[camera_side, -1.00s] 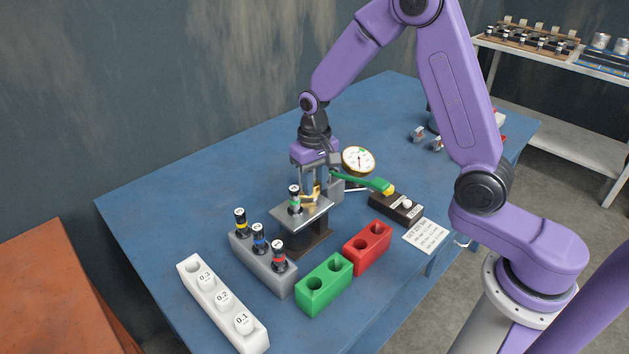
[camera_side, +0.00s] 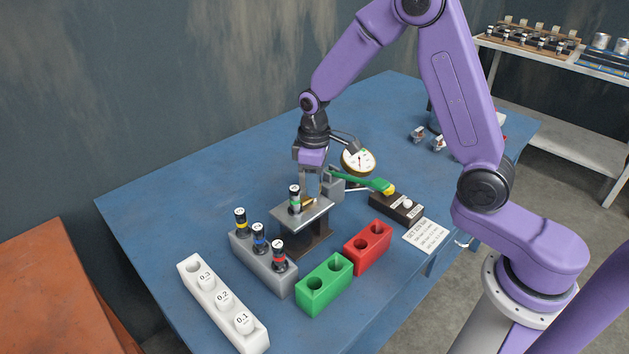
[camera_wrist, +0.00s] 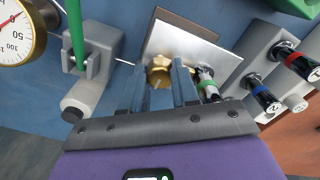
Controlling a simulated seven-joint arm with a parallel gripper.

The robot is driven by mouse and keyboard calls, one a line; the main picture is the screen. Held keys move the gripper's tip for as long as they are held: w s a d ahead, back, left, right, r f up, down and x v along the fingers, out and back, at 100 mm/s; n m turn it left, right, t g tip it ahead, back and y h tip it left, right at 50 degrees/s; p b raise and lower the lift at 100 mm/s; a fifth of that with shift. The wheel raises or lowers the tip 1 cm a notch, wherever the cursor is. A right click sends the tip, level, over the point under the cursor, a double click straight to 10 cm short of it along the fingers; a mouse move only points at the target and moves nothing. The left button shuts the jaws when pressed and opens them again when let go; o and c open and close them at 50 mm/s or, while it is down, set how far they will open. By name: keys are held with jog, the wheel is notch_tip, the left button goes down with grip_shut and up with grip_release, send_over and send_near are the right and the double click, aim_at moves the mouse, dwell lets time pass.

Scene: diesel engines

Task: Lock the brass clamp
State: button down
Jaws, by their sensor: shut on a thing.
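The brass clamp (camera_side: 309,202) sits on the steel plate (camera_side: 289,214) of a small stand on the blue table. It also shows in the wrist view (camera_wrist: 158,72), between my fingertips. My gripper (camera_side: 312,193) points down over the plate and is shut on the brass clamp; its fingers (camera_wrist: 160,88) partly hide it. A green-banded injector (camera_side: 295,201) stands upright on the plate, just left of my fingers in the side view. It also shows beside the right finger in the wrist view (camera_wrist: 207,86). I cannot tell whether the clamp touches the injector.
A dial gauge (camera_side: 358,160) and a green-handled lever (camera_side: 362,181) stand close behind and right of my gripper. A grey rack (camera_side: 265,266) with three injectors, a green block (camera_side: 323,285), a red block (camera_side: 368,246) and a white weight rack (camera_side: 222,305) are in front. The back-left table is clear.

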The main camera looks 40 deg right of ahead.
jog(key=shift+r, duration=0.1)
dwell(0.3)
jog(key=c, duration=0.8)
grip_release()
jog(key=shift+c, duration=0.2)
notch_tip(320, 180, up, 17)
jog(key=shift+r, duration=0.2)
jog(key=s+f+n, duration=0.3)
jog(key=s, duration=1.2)
jog(key=s+f+n, duration=0.3)
jog(key=s+f, duration=0.1)
jog(key=s, duration=1)
jog(key=shift+s+d+f, duration=0.3)
jog(key=shift+s, duration=0.1)
